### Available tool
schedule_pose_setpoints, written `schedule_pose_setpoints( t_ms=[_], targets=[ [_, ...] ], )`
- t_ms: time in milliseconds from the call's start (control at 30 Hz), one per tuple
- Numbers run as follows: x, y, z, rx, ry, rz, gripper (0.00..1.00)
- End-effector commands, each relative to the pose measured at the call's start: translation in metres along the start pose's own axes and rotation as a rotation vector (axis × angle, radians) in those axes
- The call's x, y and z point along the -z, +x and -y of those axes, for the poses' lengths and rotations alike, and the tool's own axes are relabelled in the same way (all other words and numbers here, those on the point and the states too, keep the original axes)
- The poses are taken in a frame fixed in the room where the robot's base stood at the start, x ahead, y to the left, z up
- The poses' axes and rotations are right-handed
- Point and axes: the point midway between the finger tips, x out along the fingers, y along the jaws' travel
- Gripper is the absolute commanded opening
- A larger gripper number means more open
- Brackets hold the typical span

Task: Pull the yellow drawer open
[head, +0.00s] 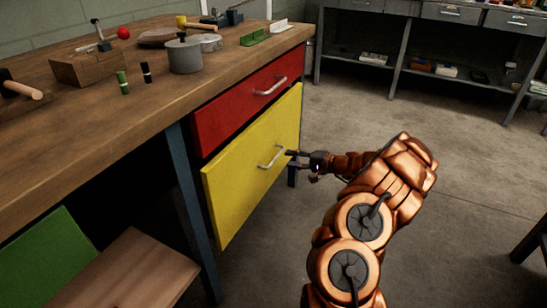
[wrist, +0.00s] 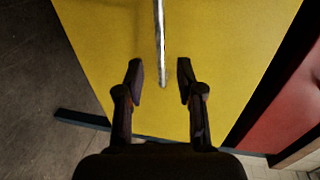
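The yellow drawer (head: 228,192) is under the red drawer in the wooden workbench, and its front looks flush or nearly so with the red one. It also fills much of the wrist view (wrist: 222,60). Its silver bar handle (head: 271,157) is on the front; in the wrist view the handle (wrist: 160,42) runs down from the top edge and ends between the fingertips. My gripper (head: 292,158) is just right of the handle in the head view. In the wrist view my gripper (wrist: 160,75) is open, one finger on each side of the handle's end, with gaps visible on both sides.
The red drawer (head: 247,102) with its own handle is directly above. The bench top (head: 120,105) holds a grey pot (head: 184,55), a wooden block and tools. A green panel (head: 45,255) and a wooden board (head: 130,272) are at lower left. The concrete floor (head: 460,165) to the right is clear.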

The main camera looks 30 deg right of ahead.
Motion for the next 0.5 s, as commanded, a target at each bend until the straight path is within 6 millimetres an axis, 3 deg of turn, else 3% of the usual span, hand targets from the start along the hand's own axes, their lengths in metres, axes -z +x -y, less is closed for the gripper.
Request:
schedule_pose_setpoints(
  t_ms=[200, 500],
  targets=[
    [-0.006, 0.041, -0.002, -0.003, -0.003, 0.014, 0.37],
    [-0.005, 0.065, 0.0, -0.001, -0.002, 0.012, 0.37]
  ],
)
